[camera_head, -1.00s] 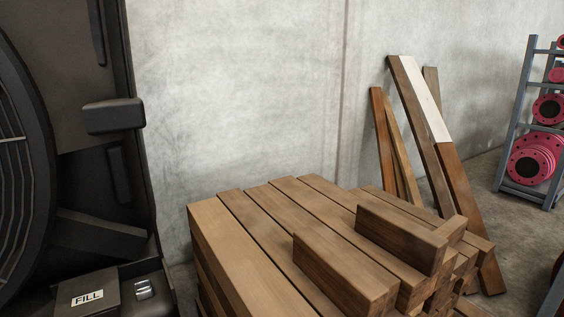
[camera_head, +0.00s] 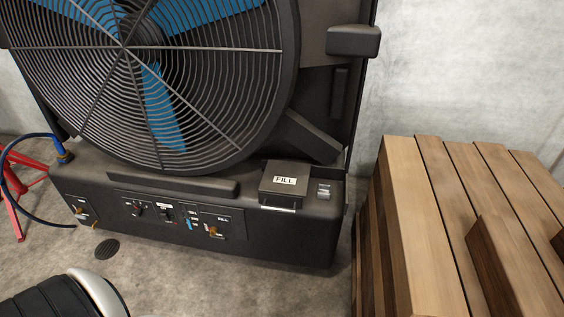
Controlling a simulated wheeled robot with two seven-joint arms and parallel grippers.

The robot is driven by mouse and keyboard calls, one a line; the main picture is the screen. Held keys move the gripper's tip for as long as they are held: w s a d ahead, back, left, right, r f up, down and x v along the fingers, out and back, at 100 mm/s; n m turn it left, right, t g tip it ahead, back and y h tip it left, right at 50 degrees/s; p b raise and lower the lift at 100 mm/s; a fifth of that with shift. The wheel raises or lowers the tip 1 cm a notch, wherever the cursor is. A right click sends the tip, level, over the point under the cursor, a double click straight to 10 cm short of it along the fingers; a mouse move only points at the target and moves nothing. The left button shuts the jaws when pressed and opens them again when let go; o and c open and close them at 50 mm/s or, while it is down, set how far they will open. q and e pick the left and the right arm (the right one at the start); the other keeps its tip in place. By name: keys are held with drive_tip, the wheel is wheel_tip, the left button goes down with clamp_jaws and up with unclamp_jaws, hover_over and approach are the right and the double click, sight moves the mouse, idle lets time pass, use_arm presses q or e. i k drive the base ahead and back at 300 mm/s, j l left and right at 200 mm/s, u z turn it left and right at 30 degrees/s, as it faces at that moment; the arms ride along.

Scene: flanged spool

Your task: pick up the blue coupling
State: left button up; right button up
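A blue hose (camera_head: 12,185) curves at the left edge. Its upper end meets a small fitting (camera_head: 65,158) with an orange-brown part at the left corner of the large fan unit (camera_head: 250,235). Blue shows just above this fitting, but it is too small to tell whether it is the blue coupling. No other piece in view is clearly the coupling. Neither of my grippers is in view.
Stacked timber (camera_head: 420,230) stands at the right. Red legs (camera_head: 12,200) stand at the left edge.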

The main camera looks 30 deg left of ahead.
sight(62, 153)
drive_tip(key=u, duration=2.55)
drive_tip(key=k+z, duration=0.15)
drive_tip(key=z, duration=1.6)
drive_tip(key=u, duration=1.75)
